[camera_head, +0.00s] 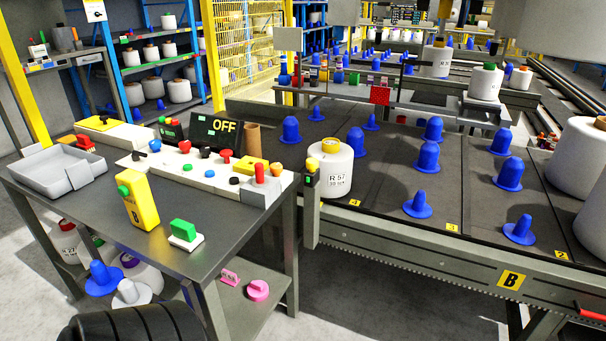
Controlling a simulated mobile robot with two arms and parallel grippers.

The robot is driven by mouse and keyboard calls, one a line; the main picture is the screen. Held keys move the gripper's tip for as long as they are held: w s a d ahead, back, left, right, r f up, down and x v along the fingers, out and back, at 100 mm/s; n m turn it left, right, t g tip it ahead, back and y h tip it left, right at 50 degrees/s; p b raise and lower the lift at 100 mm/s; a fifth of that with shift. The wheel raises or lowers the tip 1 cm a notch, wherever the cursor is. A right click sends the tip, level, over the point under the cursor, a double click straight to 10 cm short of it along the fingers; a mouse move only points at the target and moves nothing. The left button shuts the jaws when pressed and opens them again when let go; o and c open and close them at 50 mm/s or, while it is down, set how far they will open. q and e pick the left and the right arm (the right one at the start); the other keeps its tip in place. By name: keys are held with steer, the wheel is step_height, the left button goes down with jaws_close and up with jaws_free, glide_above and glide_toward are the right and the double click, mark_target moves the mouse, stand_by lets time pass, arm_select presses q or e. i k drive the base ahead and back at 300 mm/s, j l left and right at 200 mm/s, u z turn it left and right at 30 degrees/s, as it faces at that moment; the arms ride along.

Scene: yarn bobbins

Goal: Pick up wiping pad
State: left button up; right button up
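A small block with a green handle on a white base (185,234) stands on the dark grey table, towards its right front edge. It looks like the wiping pad, though nothing in view labels it. It stands upright and apart from the yellow device (138,207) to its left. Neither my left nor my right gripper shows in the head view, and nothing is touching the block.
The table (120,232) also holds a grey tray (62,170), a button panel (205,172) and an "OFF" screen (216,132). Pink items (258,290) lie on its lower shelf. At right is a conveyor (375,210) with blue cones and a white bobbin (330,170).

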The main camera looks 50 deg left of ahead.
mark_target(184, 236)
steer(key=u, duration=0.45)
steer(key=j+u, duration=0.1)
steer(key=u, duration=0.85)
steer(key=i+u, duration=0.1)
steer(key=u, duration=0.85)
steer(key=i+j, duration=0.05)
